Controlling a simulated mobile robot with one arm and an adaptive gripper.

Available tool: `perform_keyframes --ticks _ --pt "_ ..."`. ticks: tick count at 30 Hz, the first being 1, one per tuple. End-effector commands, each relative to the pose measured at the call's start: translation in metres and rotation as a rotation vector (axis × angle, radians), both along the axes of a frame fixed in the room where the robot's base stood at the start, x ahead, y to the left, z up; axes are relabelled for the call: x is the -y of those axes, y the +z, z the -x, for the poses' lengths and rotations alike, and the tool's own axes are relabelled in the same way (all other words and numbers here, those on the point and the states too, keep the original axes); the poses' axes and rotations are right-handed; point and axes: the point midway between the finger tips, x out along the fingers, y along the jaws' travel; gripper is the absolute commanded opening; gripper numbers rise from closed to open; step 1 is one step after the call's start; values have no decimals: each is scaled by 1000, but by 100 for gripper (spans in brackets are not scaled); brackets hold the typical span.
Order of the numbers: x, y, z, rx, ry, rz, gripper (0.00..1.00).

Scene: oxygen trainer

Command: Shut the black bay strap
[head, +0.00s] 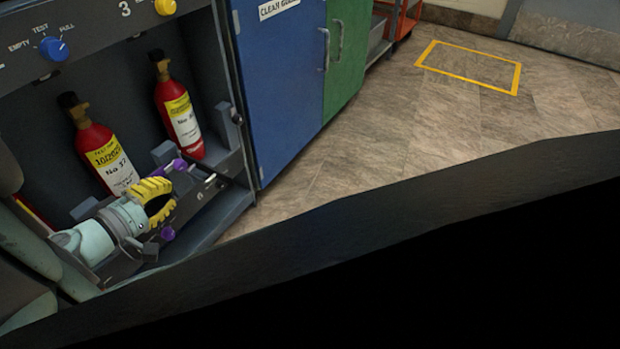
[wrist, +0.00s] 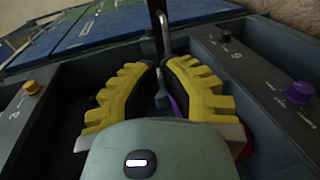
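My gripper (head: 174,196) has yellow ribbed fingers and reaches in low over the front of the grey cabinet's dark tray (head: 202,212). In the wrist view, its fingertips (wrist: 160,65) curve toward each other with a narrow gap between them. A thin black upright piece (wrist: 158,18) and a slim grey bar (wrist: 164,36) show beyond the tips. I cannot tell whether either is the black bay strap. A grey and purple part (wrist: 174,106) shows between the fingers, partly hidden. No grasp is clear.
Red bottles (head: 97,150) (head: 179,117) with yellow labels stand in the cabinet behind my gripper. Purple knobs (head: 180,165) (wrist: 298,92) and a yellow knob (wrist: 31,87) sit on the dividers. Blue (head: 280,95) and green (head: 346,50) doors adjoin. Floor (head: 450,125) is open to the right.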

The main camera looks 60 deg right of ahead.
Motion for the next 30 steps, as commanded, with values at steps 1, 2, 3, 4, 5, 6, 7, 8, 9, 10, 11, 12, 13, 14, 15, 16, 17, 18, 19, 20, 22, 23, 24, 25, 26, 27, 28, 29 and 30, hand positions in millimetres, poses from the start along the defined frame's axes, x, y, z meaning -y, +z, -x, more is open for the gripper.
perform_keyframes --ticks 1,2,3,4,5,6,7,8,9,10,11,12,13,14,15,16,17,18,19,20,22,23,24,25,26,27,28,29,30 --pt "12 -7 1 1 -12 -1 0" --pt "17 -8 0 1 -8 -2 0" --pt "24 -10 0 1 -9 -2 0" --pt "28 -11 0 1 -10 -3 0" --pt "33 -12 -1 0 -10 -3 0" --pt "38 -13 -1 0 -8 -2 0" --pt "41 -13 -2 0 -7 -2 0" --pt "44 -13 -2 0 -6 -2 0" --pt "48 -14 -3 -1 -6 -2 0" --pt "50 -14 -3 -1 -7 -2 0" --pt "52 -14 -3 0 -6 -2 0" --pt "54 -14 -3 -1 -6 -2 0" --pt "56 -14 -3 -1 -6 -2 0" --pt "57 -14 -4 -1 -6 -2 0" --pt "57 -14 -4 -2 -5 -2 0" --pt "58 -14 -4 -2 -4 -2 0" --pt "58 -14 -4 -2 -4 -2 0" --pt "58 -13 -4 -3 -3 -2 0" --pt "58 -13 -4 -3 -3 -2 0" --pt "58 -13 -4 -3 -3 -2 0" --pt "58 -13 -4 -3 -3 -2 0" --pt "58 -13 -4 -2 -3 -2 0" --pt "58 -13 -4 -2 -3 -2 0" --pt "58 -13 -4 -2 -3 -2 0" --pt "58 -13 -5 -2 -2 -2 0" --pt "58 -13 -5 -2 0 -2 0" --pt "58 -13 -5 -1 3 -2 0" --pt "58 -13 -6 -2 7 -1 0" --pt "59 -13 -8 -2 14 -1 0"
